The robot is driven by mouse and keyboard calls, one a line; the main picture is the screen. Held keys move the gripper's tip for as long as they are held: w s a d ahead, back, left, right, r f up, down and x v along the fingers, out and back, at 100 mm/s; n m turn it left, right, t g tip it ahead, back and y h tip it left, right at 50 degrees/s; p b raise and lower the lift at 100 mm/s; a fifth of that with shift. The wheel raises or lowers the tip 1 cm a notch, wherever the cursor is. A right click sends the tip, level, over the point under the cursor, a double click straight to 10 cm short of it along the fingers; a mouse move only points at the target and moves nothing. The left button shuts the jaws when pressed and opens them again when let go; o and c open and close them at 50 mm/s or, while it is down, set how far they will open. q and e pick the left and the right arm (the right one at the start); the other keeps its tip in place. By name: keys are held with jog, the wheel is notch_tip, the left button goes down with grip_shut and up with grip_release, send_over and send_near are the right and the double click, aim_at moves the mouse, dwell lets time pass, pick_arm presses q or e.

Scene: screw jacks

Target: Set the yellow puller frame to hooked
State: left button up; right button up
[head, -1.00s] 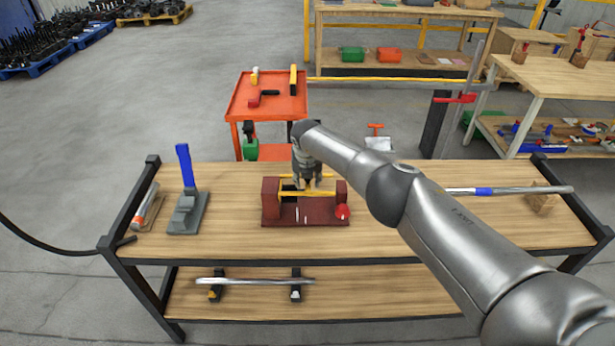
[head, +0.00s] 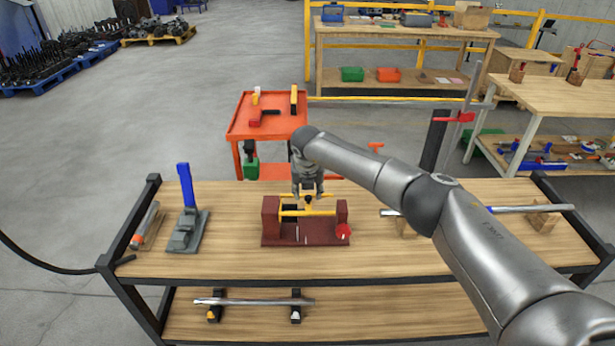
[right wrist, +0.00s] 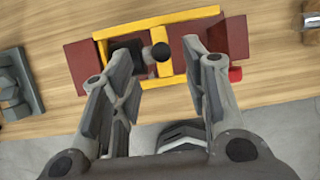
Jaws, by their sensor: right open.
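The yellow puller frame (head: 318,212) lies across a dark red fixture (head: 272,218) with two upright blocks, in the middle of the workbench. My right gripper (head: 308,194) is above and behind the frame in the head view. In the right wrist view its fingers (right wrist: 165,72) are apart, with the knob and part of the frame showing between them. I cannot tell whether a finger touches the frame. My left gripper is not in view.
A red knob (head: 343,231) sits at the fixture's right end. A grey fixture with a blue lever (head: 186,185) stands to the left. A metal bar on wooden blocks (head: 545,208) lies to the right. An orange cart (head: 268,125) stands behind. Bare bench lies between the fixtures.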

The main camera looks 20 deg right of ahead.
jog(key=d+v, duration=0.1)
jog(key=v, duration=0.5)
jog(key=shift+s+a+r, duration=0.2)
jog(key=shift+a+r, duration=0.25)
jog(key=shift+a, duration=0.1)
